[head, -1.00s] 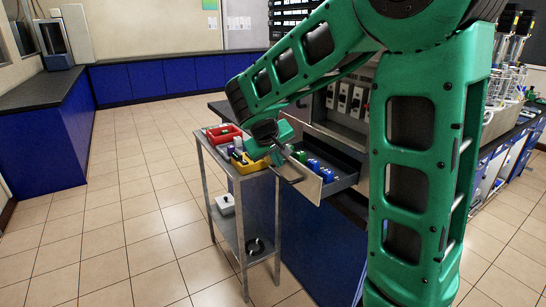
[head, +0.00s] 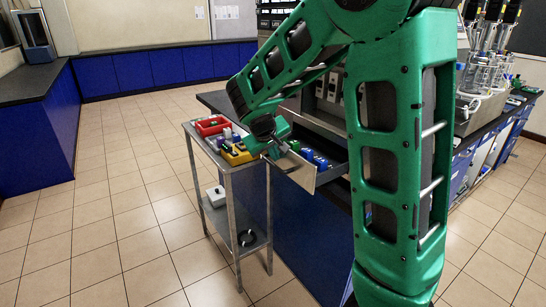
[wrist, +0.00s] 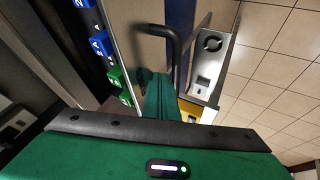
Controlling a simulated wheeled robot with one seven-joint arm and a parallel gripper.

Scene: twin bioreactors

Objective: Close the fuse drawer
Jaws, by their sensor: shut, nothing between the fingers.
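The fuse drawer (head: 332,173) stands open, sticking out from the bench cabinet in the head view. Green and blue fuses (head: 314,157) lie inside it. In the wrist view the drawer front (wrist: 130,28) carries a dark bar handle (wrist: 175,45), and the fuses (wrist: 97,45) show at the left. My gripper (head: 282,152) is at the outer side of the drawer front, close to the handle. Its green fingers (wrist: 158,95) are together and empty in the wrist view. I cannot tell whether they touch the drawer front.
A metal cart (head: 232,167) stands close beside the drawer, with a red bin (head: 211,125) and a yellow bin (head: 237,155) on top. A white box (head: 216,196) sits on its lower shelf. Glass bioreactor vessels (head: 487,75) stand on the bench at right. The floor at left is clear.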

